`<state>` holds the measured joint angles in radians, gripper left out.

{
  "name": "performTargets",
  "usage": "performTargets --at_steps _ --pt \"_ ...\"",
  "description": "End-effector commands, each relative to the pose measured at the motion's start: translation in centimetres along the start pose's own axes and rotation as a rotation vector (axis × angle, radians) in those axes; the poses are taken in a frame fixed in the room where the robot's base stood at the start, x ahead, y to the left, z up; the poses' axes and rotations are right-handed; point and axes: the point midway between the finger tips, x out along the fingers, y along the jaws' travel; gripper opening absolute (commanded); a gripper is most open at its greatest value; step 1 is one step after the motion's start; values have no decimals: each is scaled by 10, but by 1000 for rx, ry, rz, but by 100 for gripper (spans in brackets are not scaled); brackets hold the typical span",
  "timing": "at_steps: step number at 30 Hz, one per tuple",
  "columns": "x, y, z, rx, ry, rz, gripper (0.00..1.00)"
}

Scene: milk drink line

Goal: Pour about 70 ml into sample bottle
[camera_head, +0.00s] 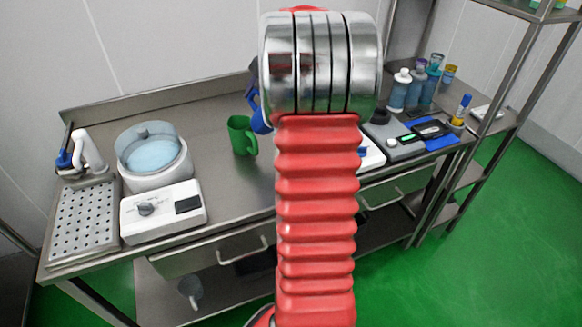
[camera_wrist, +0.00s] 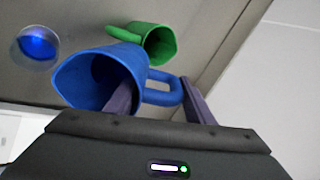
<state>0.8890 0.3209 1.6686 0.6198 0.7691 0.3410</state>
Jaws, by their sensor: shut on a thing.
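A blue jug (camera_wrist: 100,78) is in the wrist view, with its mouth towards the camera and its handle (camera_wrist: 160,90) to the right. The exact contact is hard to see. In the head view, parts of the blue jug (camera_head: 259,122) show left of my arm, which hides the rest. A small clear round vessel with blue in it (camera_wrist: 38,45) stands apart from the jug at the left of the wrist view; I cannot tell whether it is the sample bottle. The jug's contents are not visible.
A green jug (camera_head: 240,136) stands close to the blue jug. A white unit with a clear bowl (camera_head: 153,158) and a perforated drip tray (camera_head: 82,222) are at the left. Several bottles (camera_head: 399,90) stand at the right. The steel counter (camera_head: 215,112) is bare behind the green jug.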

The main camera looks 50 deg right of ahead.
Motion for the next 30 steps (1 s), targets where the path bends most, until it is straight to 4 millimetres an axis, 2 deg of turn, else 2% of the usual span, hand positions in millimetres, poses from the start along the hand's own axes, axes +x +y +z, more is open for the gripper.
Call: performTargets --at_steps 30 --pt "4 -4 1 -2 -7 46 9"
